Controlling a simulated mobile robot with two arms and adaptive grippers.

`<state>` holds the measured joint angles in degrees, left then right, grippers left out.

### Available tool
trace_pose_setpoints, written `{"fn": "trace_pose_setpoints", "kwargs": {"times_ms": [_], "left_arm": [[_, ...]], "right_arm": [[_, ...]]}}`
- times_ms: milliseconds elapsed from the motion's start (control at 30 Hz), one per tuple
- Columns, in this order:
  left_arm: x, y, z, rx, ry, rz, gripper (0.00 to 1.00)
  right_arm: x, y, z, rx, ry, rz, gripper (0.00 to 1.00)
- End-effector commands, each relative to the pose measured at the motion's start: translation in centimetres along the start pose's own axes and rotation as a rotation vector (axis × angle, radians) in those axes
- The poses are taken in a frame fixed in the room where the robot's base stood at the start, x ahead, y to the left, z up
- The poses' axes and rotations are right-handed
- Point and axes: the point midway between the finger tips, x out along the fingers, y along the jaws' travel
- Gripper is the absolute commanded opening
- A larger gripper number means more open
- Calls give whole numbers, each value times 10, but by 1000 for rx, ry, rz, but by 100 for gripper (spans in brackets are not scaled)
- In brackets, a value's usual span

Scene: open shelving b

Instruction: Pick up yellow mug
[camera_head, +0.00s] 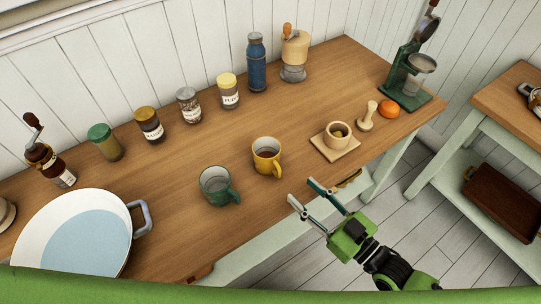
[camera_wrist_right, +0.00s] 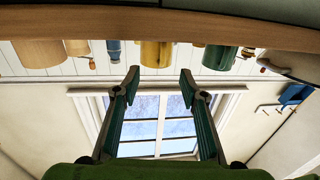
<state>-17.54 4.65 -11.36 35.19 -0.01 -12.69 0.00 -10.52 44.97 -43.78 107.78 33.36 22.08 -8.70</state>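The yellow mug (camera_head: 266,155) stands upright on the wooden counter (camera_head: 200,243), its handle toward the lower right. It also shows in the right wrist view (camera_wrist_right: 156,53), beyond the counter edge. My right gripper (camera_head: 302,194) is open and empty, just off the counter's front edge, below and to the right of the mug, and apart from it. In the right wrist view its two fingers (camera_wrist_right: 160,78) are spread with nothing between them. My left gripper is not in view.
A green mug (camera_head: 218,186) stands left of the yellow mug. A small cup (camera_head: 338,135) on a wooden board (camera_head: 328,150) stands to its right. Several jars, a blue bottle (camera_head: 256,64) and a grinder (camera_head: 294,50) line the back. A large white pan (camera_head: 72,232) is at left.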

Motion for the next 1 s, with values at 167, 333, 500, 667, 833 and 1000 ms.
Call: {"fn": "trace_pose_setpoints", "kwargs": {"times_ms": [167, 333, 500, 667, 833, 1000], "left_arm": [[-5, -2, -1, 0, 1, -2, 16], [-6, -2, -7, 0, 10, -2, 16], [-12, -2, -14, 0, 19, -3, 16], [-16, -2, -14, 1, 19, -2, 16], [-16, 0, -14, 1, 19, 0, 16], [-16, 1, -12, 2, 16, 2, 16]], "right_arm": [[31, 1, -2, -3, 2, 0, 39], [42, 0, -1, -3, 0, -1, 39], [63, 2, -1, -2, 2, 0, 39], [85, 3, 1, -3, 1, 0, 39], [93, 2, 2, -2, -1, 0, 39], [93, 2, 3, -2, -1, 0, 39]]}}
